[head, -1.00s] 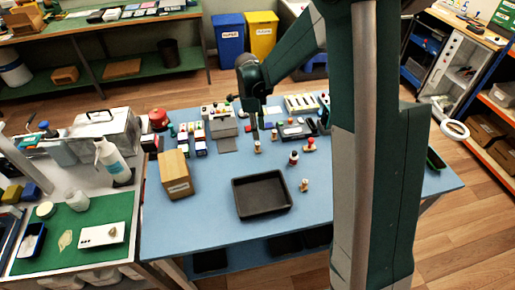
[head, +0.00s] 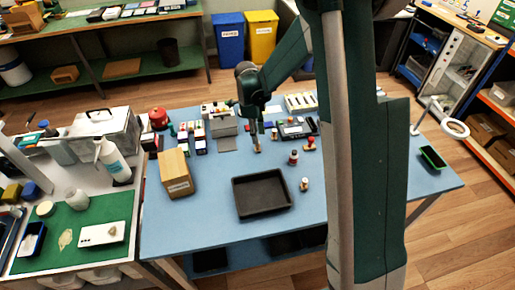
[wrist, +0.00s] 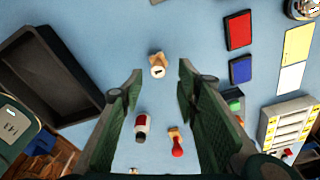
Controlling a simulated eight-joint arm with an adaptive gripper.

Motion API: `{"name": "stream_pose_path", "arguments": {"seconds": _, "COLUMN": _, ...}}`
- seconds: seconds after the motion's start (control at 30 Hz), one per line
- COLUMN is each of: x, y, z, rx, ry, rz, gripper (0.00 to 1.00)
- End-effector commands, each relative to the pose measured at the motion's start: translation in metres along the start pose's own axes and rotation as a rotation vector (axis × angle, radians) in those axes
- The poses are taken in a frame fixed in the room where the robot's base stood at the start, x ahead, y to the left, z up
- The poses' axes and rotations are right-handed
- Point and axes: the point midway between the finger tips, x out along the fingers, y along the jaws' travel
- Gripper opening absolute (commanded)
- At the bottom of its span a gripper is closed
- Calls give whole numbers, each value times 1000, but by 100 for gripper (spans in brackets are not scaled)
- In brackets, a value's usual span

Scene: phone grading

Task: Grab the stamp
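Several small stamps stand on the blue table. A wooden stamp with a pale round top (wrist: 157,67) lies between the fingertips in the wrist view; it also shows in the head view (head: 258,149). My gripper (wrist: 160,75) is open and empty, pointing down over this stamp. In the head view my gripper (head: 254,140) is just above it; I cannot tell whether it touches.
A black tray (head: 237,205) lies in front of the stamps. Red (wrist: 238,30) and blue (wrist: 240,70) pads lie to the right in the wrist view. A cardboard box (head: 175,174) stands left of the tray. The table's front right is clear.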

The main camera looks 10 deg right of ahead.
Motion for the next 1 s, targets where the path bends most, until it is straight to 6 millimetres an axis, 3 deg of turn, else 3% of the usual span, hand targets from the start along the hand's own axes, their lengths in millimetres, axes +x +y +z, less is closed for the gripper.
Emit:
{"name": "stream_pose_path", "arguments": {"seconds": 0.47, "x": 7, "y": 0, "z": 0, "rx": 0, "ry": 0, "rz": 0, "gripper": 32}}
{"name": "stream_pose_path", "arguments": {"seconds": 0.8, "x": 43, "y": 3, "z": 1, "rx": 0, "ry": 0, "rz": 0, "gripper": 32}}
{"name": "stream_pose_path", "arguments": {"seconds": 1.0, "x": 53, "y": 3, "z": 1, "rx": 0, "ry": 0, "rz": 0, "gripper": 32}}
